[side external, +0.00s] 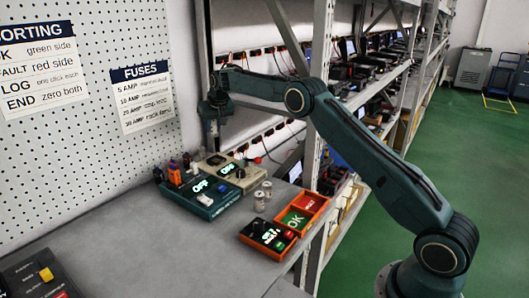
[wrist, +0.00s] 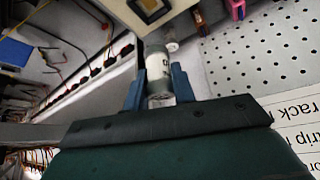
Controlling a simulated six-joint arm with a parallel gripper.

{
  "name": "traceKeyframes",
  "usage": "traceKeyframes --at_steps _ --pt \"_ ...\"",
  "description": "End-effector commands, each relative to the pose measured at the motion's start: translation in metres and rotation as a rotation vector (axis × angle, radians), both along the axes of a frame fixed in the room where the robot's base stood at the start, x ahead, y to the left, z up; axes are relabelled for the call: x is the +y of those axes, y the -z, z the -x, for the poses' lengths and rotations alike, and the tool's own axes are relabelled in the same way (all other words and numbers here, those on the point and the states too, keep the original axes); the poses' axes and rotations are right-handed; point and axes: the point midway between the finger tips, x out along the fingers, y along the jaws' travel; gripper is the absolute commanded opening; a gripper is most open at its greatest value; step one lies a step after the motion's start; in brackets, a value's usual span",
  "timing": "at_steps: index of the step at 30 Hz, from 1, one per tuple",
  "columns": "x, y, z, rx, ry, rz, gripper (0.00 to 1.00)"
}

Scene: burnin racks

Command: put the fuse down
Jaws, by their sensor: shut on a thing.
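My gripper (wrist: 157,88) is shut on a fuse (wrist: 158,68), a pale cylinder with a metal cap and dark lettering, held between two blue fingers in the wrist view. In the side view my gripper (side external: 213,138) hangs above the back of the bench, over the cream tester; the held fuse is too small to make out there. The cream tester (side external: 228,172) has a lit OFF display, and part of it (wrist: 118,20) shows close beyond the fuse in the wrist view. I cannot tell whether the fuse touches it. Two other fuses, a nearer one (side external: 259,201) and a farther one (side external: 267,188), stand on the bench.
A teal tester (side external: 200,200) with an OFF display stands in front of the cream one. An orange tray (side external: 309,204) with green OK and red sections and a counter box (side external: 267,237) sit at the right edge. Metal shelving (side external: 325,95) stands behind.

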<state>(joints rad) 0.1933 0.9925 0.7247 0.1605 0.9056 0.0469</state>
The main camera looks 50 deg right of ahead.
Motion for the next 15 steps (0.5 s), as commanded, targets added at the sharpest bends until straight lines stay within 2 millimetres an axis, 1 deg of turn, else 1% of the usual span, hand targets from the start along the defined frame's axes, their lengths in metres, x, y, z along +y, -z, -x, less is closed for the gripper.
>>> traceKeyframes --at_steps 8,15 --pt "0.0 0.0 0.004 0.001 -0.01 0.0 0.0" --pt "0.003 0.001 0.016 0.001 -0.045 0.0 0.0"
